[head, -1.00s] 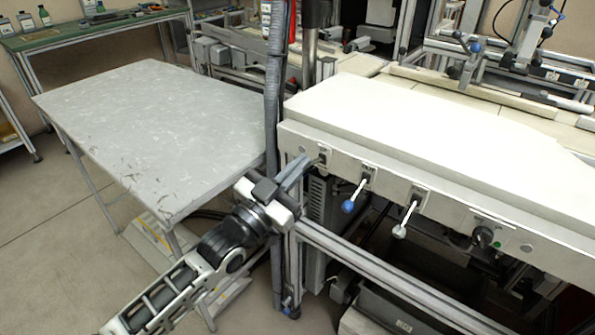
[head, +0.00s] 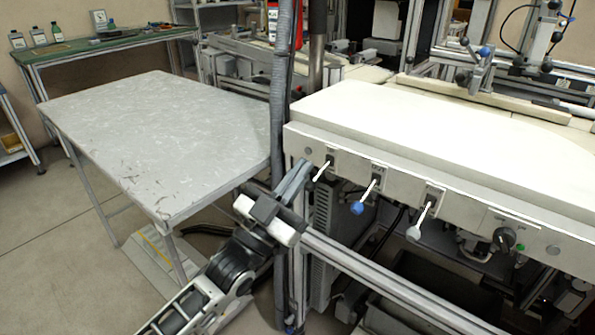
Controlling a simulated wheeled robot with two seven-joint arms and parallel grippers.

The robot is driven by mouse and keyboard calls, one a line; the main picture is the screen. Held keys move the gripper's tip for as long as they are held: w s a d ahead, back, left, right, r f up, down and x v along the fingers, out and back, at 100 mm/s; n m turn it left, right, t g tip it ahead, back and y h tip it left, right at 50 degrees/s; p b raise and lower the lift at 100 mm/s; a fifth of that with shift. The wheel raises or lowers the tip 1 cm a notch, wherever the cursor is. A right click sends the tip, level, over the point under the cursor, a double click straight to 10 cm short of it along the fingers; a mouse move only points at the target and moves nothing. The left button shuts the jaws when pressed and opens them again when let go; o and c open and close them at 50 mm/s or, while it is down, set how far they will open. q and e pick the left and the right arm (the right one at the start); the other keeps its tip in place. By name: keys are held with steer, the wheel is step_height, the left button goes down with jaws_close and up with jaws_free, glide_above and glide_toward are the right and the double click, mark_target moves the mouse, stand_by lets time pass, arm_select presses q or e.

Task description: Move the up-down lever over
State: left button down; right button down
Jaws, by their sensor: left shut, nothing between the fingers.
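Several levers stick out of the front panel of the white bench. The leftmost lever (head: 322,172) is short-looking and points down and left from its plate. To its right are a lever with a blue knob (head: 357,207) and one with a white knob (head: 414,233), both also tilted down. The labels are too small to read, so I cannot tell which is the up-down lever. My left gripper (head: 304,170) is shut and empty, its fingertips just left of the leftmost lever; I cannot tell whether they touch it. My right gripper is out of view.
The white bench top (head: 440,140) is bare. A black rotary knob (head: 503,239) and a green button (head: 520,259) sit farther right on the panel. A grey table (head: 170,130) stands empty at left. A grey vertical post (head: 281,90) rises beside my gripper.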

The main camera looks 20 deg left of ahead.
arm_select(q)
steer(key=f+b+v, duration=0.1)
steer(key=b+v, duration=0.1)
steer(key=v, duration=0.7)
steer(key=shift+f, duration=0.4)
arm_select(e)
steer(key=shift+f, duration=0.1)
arm_select(q)
steer(key=shift+w+d, duration=0.1)
steer(key=shift+w, duration=0.05)
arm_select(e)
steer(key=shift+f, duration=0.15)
arm_select(q)
steer(key=s+d+f+n+g+y+p, duration=0.4)
steer(key=s+f+g+y+p, duration=0.3)
steer(key=s+f+g, duration=0.5)
steer(key=shift+s+n+p, duration=0.35)
steer(key=shift+s+n, duration=0.4)
steer(key=shift+n, duration=0.05)
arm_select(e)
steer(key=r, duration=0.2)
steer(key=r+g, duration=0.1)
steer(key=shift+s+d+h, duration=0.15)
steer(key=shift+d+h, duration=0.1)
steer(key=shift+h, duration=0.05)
